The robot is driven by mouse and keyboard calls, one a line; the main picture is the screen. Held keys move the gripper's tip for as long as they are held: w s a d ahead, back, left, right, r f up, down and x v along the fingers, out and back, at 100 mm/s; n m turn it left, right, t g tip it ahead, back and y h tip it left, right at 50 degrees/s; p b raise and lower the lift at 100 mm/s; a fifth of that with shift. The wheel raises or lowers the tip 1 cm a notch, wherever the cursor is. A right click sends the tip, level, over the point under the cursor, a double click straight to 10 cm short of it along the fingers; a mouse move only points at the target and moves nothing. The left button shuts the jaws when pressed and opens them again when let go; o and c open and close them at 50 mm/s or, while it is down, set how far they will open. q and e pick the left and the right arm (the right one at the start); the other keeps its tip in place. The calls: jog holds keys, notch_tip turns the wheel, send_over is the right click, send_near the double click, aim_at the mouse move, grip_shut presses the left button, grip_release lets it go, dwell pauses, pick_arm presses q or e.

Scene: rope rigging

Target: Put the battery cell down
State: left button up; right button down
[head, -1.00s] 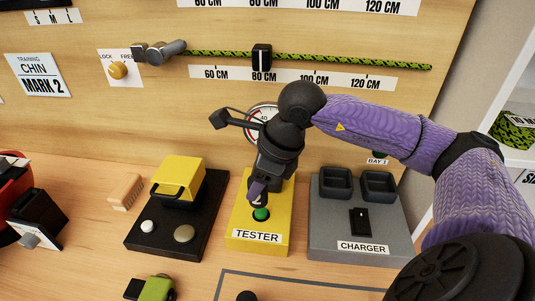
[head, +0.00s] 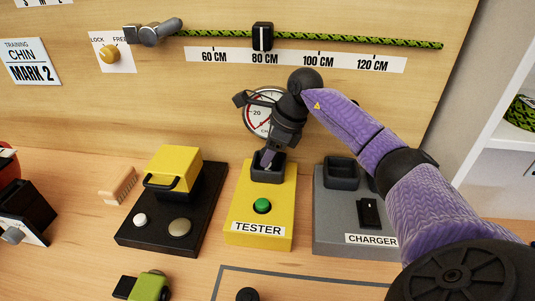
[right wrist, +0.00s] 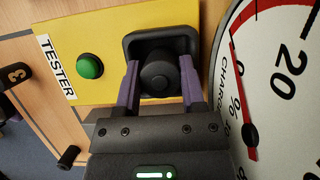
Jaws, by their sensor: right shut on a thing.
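My right gripper (head: 268,160) is at the black socket at the back of the yellow tester (head: 278,200). In the right wrist view its two purple fingers (right wrist: 160,85) are shut on the dark round battery cell (right wrist: 160,72), one on each side. The cell's end shows inside the socket's black rim (right wrist: 131,43); I cannot tell whether it rests on the socket's floor. In the head view the gripper hides the cell. The tester's green button (head: 262,205) is in front of the socket. My left gripper is not in view.
A round charge gauge (head: 258,112) is on the wall close behind my gripper; its needle is near zero. The grey charger (head: 330,225) stands to the right, partly behind my arm. A black base with a yellow block (head: 178,160) stands to the left.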

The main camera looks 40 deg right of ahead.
jog(key=shift+f, duration=0.1)
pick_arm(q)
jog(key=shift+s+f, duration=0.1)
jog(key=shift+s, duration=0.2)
pick_arm(e)
jog(key=c, duration=0.5)
grip_release()
jog(key=shift+f, duration=0.1)
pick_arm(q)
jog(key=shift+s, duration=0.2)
pick_arm(e)
jog(key=shift+o, duration=0.2)
pick_arm(q)
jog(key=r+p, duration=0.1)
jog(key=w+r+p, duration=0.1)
jog(key=p, duration=0.1)
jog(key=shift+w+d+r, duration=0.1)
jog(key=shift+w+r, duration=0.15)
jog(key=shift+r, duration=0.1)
pick_arm(e)
jog(key=v, duration=0.7)
jog(key=shift+r, duration=0.35)
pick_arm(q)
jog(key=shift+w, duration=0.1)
pick_arm(e)
jog(key=shift+s+d, duration=0.1)
